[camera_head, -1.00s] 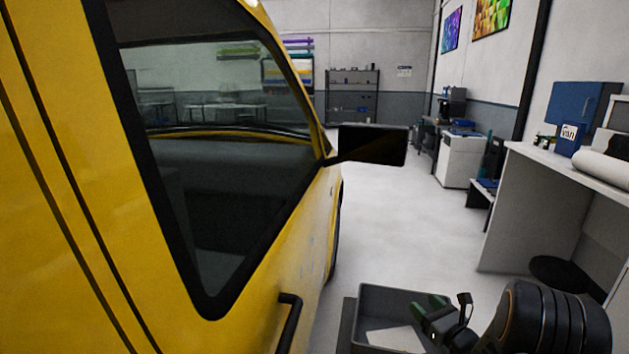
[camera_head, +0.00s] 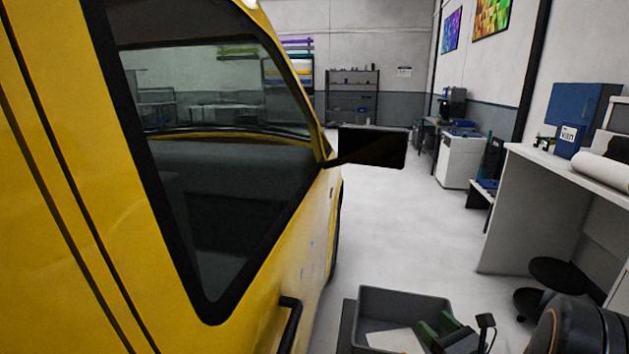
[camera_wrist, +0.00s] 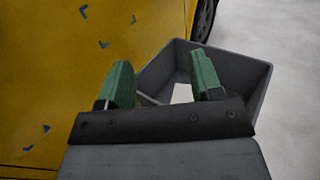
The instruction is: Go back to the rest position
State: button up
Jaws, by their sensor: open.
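My gripper (camera_wrist: 160,82) has two green fingers spread wide apart, with nothing between them. In the head view my gripper (camera_head: 432,335) shows low at the right, in front of the grey bin and partly cut off by the lower edge. In the wrist view the fingers overlap the near side of the grey bin (camera_wrist: 242,75). A white sheet (camera_wrist: 182,93) lies in the bin. The bin (camera_head: 405,297) stands beside the yellow vehicle (camera_head: 60,200).
The vehicle's black mirror (camera_head: 372,147) and door handle (camera_head: 290,322) stick out to the right. Small blue marks (camera_wrist: 104,44) are on its yellow panel. A workbench (camera_head: 540,160) and a black stool (camera_head: 555,272) stand at the right. The floor (camera_head: 400,230) between is clear.

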jog(key=s+a+f+n+g+y+p, duration=0.1)
jog(key=s+a+n+g+p, duration=0.1)
jog(key=s+a+n+g, duration=0.55)
jog(key=s+a+f+n+g+p, duration=0.15)
jog(key=s+n+g, duration=0.25)
jog(key=n+g, duration=0.5)
notch_tip(320, 180, up, 16)
jog(key=s+a+n+t+h+p, duration=0.2)
jog(key=n+h+p, duration=0.4)
jog(key=n, duration=0.9)
jog(key=shift+t+h+p, duration=0.3)
jog(key=shift+t+h, duration=0.45)
jog(key=shift+h, duration=0.15)
jog(key=shift+s+a, duration=0.1)
